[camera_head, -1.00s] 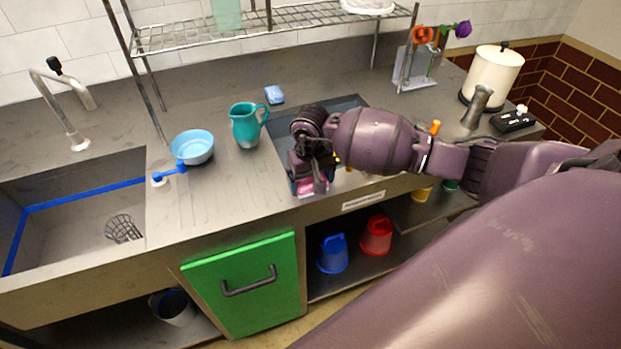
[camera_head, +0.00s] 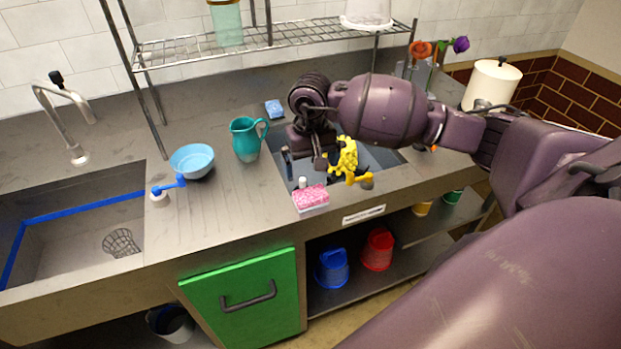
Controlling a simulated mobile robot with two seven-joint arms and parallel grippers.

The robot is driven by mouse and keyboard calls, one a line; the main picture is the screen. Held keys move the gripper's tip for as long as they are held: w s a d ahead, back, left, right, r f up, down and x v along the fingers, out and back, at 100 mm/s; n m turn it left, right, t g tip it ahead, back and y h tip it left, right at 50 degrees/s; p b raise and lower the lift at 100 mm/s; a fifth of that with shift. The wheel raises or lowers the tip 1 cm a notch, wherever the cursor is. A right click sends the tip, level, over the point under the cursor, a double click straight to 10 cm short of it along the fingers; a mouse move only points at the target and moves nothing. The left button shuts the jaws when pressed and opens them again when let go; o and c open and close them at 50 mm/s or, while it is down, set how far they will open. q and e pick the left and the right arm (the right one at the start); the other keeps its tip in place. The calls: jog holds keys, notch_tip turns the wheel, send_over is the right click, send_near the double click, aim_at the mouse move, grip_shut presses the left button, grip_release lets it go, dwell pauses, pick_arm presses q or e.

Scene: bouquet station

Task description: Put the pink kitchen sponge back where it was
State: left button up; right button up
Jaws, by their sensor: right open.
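The pink sponge (camera_head: 310,197) lies on the counter at the front edge of the dark recessed basin (camera_head: 374,158). It is fully in view and nothing grips it. My right gripper (camera_head: 304,176) is open and empty, just behind the sponge and above the basin, apart from the sponge. My left gripper is not in view.
A yellow object (camera_head: 343,157) is at the basin beside my right gripper. A teal pitcher (camera_head: 246,139), a blue bowl (camera_head: 192,160) and a blue sponge (camera_head: 274,108) stand to the left. A wire shelf (camera_head: 270,41) runs along the wall. Counter front-left of the pink sponge is clear.

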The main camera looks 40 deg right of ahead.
jog(key=s+a+m+t+y, duration=0.2)
jog(key=s+a+m+y, duration=0.2)
jog(key=a+m+y, duration=0.55)
jog(key=s+a+m+t+y, duration=0.1)
jog(key=s+a+m+y, duration=0.3)
jog(key=a+m+y, duration=0.5)
jog(key=d+f+m+t+h, duration=0.3)
jog(key=m+t+h, duration=0.15)
jog(key=m, duration=0.75)
jog(key=s+d+f+m+t+h, duration=0.1)
jog(key=d+f+m+t+h, duration=0.3)
jog(key=m, duration=0.7)
jog(key=d+f+m+t+h, duration=0.25)
jog(key=m+t+h, duration=0.3)
jog(key=m, duration=0.65)
jog(key=s+d+f+m+g+h, duration=0.2)
jog(key=s+f+m, duration=0.3)
jog(key=m, duration=0.2)
jog(key=s+d+f+m+g+h, duration=0.2)
jog(key=s+f+m+g, duration=0.1)
jog(key=s+f+m, duration=0.3)
jog(key=shift+d+f+m+h, duration=0.25)
jog(key=shift+m+h, duration=0.1)
jog(key=shift+m, duration=0.7)
